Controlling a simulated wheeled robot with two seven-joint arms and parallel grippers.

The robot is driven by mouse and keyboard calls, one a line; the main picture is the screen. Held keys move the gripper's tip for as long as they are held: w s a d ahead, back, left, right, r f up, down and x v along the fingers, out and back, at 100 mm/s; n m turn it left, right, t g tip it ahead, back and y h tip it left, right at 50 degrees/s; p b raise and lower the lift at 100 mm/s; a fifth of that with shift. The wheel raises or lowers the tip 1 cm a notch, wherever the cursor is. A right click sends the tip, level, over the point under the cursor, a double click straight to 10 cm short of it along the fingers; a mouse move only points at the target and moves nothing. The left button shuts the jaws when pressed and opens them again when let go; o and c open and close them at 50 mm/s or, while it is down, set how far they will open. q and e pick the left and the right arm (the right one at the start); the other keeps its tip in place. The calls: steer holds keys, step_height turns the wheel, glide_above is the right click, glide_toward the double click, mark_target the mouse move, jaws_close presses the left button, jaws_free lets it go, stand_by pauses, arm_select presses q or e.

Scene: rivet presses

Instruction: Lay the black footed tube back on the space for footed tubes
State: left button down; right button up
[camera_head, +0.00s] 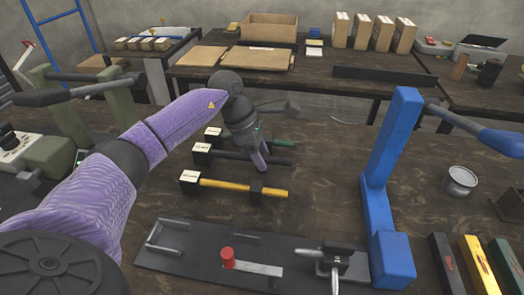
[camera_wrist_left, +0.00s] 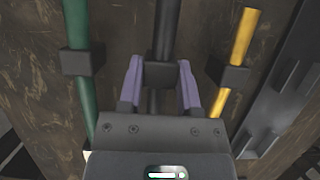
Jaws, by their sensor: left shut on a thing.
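The black footed tube (camera_head: 230,155) lies across the brown table between the green tube (camera_head: 276,143) and the yellow tube (camera_head: 225,185). A black block with a white label (camera_head: 200,154) stands at its left end. My left gripper (camera_head: 262,164) reaches down over its right part. In the left wrist view the purple fingers (camera_wrist_left: 160,78) are shut on the black tube (camera_wrist_left: 167,25), one on each side near its square foot. The green tube (camera_wrist_left: 78,25) and yellow tube (camera_wrist_left: 242,40) lie on either side, apart from the fingers. Whether the black tube touches the table is unclear. My right gripper is not in view.
A dark fixture plate (camera_head: 190,262) with a red-knobbed lever lies in front. A blue press (camera_head: 383,200) stands to the right, near a tin (camera_head: 459,182) and several coloured bars. A green press (camera_head: 75,120) stands left. Boxes stand on the back table.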

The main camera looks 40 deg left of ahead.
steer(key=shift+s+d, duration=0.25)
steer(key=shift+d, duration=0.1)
arm_select(q)
steer(key=shift+f, duration=0.15)
steer(key=shift+f, duration=0.25)
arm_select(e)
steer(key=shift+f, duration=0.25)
arm_select(q)
steer(key=shift+b, duration=0.3)
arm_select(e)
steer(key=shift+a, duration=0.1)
arm_select(q)
steer(key=shift+f, duration=0.25)
steer(key=shift+c, duration=1.8)
jaws_free()
steer(key=shift+o, duration=0.8)
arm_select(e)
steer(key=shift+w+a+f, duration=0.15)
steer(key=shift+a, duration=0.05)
